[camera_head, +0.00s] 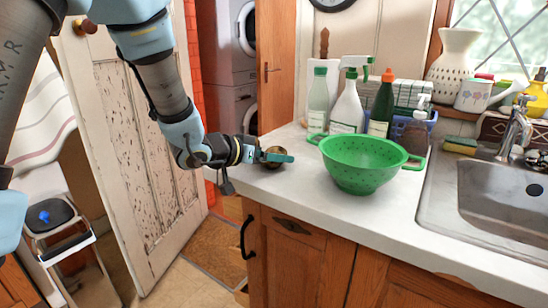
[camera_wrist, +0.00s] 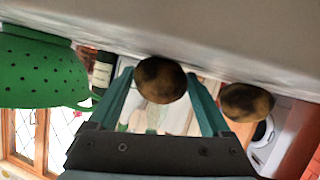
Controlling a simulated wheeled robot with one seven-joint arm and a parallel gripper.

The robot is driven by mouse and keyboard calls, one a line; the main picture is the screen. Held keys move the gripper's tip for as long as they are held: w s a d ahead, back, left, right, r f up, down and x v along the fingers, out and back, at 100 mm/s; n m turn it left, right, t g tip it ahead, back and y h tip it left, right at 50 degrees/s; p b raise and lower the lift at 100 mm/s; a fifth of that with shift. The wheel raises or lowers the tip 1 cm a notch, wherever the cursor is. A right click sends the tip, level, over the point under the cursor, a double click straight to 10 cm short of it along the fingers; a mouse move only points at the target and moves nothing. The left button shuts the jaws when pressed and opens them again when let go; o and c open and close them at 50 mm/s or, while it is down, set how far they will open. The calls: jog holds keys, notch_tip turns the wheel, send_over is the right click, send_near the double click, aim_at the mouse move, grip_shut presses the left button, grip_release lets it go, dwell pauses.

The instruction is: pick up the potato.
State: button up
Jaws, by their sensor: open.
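In the wrist view, which is upside down with the counter along the top, a brown, dark-mottled potato (camera_wrist: 160,80) shows between the tips of my gripper (camera_wrist: 160,92). The teal fingers are spread, one on each side, with visible gaps beside the potato lower down. Whether they touch it cannot be told. A second brown potato (camera_wrist: 246,102) lies to the right, outside the right finger. In the head view, my gripper (camera_head: 278,157) is low over the counter's left end. A brown potato (camera_head: 273,150) shows there, partly hidden by a finger; which potato it is cannot be told.
A green colander (camera_head: 362,168) stands on the white counter (camera_head: 300,195), close to the right of my gripper. Several bottles, including a white spray bottle (camera_head: 347,108), stand behind it. The sink (camera_head: 500,205) is farther right. An open door (camera_head: 130,150) stands left of the counter.

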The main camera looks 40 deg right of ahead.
jog(key=c, duration=1.2)
